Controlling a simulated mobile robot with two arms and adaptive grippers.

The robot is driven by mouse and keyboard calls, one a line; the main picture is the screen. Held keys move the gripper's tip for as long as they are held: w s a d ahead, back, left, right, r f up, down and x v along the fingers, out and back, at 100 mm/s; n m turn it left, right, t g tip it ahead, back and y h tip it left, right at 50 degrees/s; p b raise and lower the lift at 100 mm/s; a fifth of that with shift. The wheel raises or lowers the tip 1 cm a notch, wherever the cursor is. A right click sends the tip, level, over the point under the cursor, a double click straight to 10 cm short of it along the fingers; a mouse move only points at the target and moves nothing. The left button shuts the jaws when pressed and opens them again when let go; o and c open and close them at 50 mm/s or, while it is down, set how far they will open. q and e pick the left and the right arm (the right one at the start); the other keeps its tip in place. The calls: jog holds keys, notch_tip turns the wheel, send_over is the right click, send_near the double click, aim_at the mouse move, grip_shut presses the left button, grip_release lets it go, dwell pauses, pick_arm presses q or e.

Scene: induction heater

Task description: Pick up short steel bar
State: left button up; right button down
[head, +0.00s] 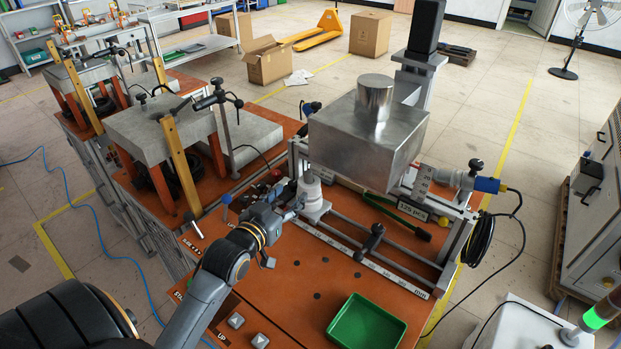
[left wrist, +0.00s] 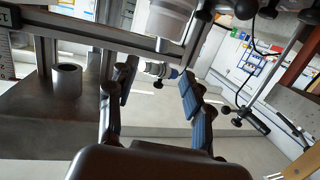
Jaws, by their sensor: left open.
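My left gripper (head: 294,208) reaches in from the left in the head view, beside a white stepped holder (head: 314,204). A short grey metal piece (head: 309,178) stands upright on that holder; I cannot tell for sure whether it is the short steel bar. In the left wrist view, the blue-padded fingers of the left gripper (left wrist: 158,92) are apart with nothing held between them. A short hollow metal cylinder (left wrist: 67,82) stands on a grey metal surface left of the fingers. My right gripper is not in view.
A green tray (head: 366,322) sits on the orange table (head: 283,285). A black-handled clamp (head: 369,243) is on the rails. The table front is mostly clear.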

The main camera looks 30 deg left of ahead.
aim_at(306, 176)
pick_arm(q)
jog(key=p+x, duration=0.1)
jog(key=x, duration=0.5)
jog(key=shift+w+r, duration=0.1)
jog(key=shift+r, duration=0.05)
jog(key=shift+w+a+p, duration=0.1)
jog(key=shift+w+p, duration=0.35)
jog(key=shift+w, duration=0.15)
jog(key=p+x, duration=0.1)
jog(key=x, duration=0.2)
jog(key=shift+w+a, duration=0.1)
jog(key=shift+w+f, duration=0.35)
jog(key=shift+w, duration=0.1)
jog(key=shift+s, duration=0.1)
jog(key=c, duration=0.4)
jog(key=shift+r, duration=0.1)
grip_shut()
